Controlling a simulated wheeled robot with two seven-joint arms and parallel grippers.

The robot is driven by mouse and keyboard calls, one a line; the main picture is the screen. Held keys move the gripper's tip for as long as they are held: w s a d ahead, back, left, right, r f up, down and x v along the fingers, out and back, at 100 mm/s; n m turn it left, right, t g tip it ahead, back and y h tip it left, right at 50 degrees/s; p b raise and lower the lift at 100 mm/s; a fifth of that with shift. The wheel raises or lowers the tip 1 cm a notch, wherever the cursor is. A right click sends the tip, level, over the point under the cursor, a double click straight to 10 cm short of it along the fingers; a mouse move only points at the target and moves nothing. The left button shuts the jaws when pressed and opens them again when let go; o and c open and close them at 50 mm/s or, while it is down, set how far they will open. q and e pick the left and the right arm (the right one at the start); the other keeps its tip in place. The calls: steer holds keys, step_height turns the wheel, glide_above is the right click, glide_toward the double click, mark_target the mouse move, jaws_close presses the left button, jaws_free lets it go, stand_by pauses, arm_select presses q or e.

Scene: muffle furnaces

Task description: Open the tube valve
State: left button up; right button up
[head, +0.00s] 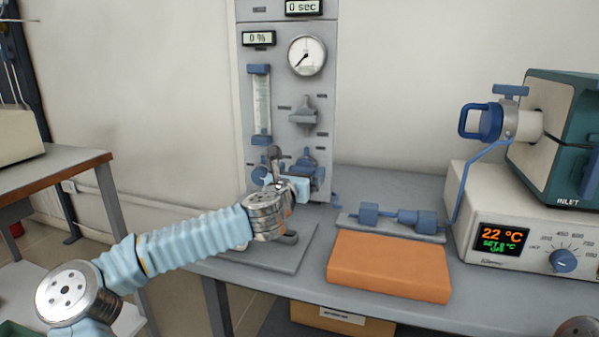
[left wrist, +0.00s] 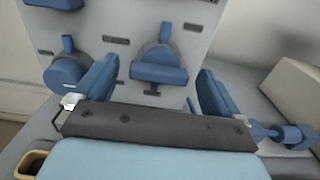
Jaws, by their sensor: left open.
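The grey gas panel has a blue valve handle at its lower right (head: 303,167) and another blue valve knob at its lower left (head: 260,172). In the left wrist view the right-hand valve (left wrist: 160,68) lies between my fingers' directions, beyond the fingertips, and the left-hand knob (left wrist: 66,72) is just outside the left finger. My left gripper (head: 287,184) is close in front of the panel's lower part; its two blue fingers (left wrist: 158,74) are apart and hold nothing. Labels naming the valves are too small to read. My right gripper is out of view.
An orange block (head: 390,266) and a grey plate with blue fittings (head: 385,221) lie on the table right of my arm. A tube furnace (head: 555,130) with a blue-handled end fitting (head: 482,122) stands at the right. A blue-capped flowmeter (head: 261,105) is above the valves.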

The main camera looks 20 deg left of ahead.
arm_select(q)
steer(key=c, duration=1.1)
steer(key=shift+o, duration=0.2)
steer(key=shift+m, duration=0.4)
steer(key=m+b, duration=0.1)
steer(key=m, duration=0.2)
steer(key=shift+d, duration=0.1)
steer(key=m+b, duration=0.1)
steer(key=m, duration=0.4)
steer(key=shift+d+b, duration=0.15)
steer(key=shift+b, duration=0.15)
steer(key=m, duration=0.4)
steer(key=shift+d, duration=0.1)
steer(key=m, duration=0.5)
steer(key=shift+f, duration=0.2)
